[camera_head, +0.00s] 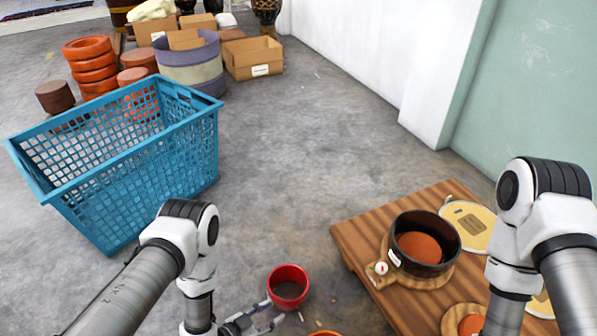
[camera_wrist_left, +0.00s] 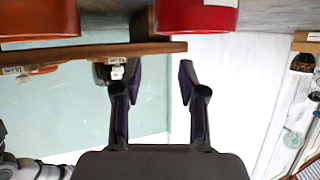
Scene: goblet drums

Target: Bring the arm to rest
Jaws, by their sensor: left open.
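My left arm comes in from the lower left, and its gripper (camera_head: 268,318) is low in the head view, just below and left of a red cup-shaped drum shell (camera_head: 288,272). In the left wrist view the two fingers (camera_wrist_left: 156,82) are spread apart with nothing between them. The red shell (camera_wrist_left: 195,18) shows at the top of that view, apart from the fingers. My right arm stands at the right of the head view; its gripper is out of the picture.
A wooden table (camera_head: 358,238) at the right bears a dark drum shell (camera_head: 425,258) and several round pieces. A blue basket (camera_head: 150,190) stands at left on the grey floor. Cardboard boxes (camera_head: 255,58) and drums are at the back. The middle floor is clear.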

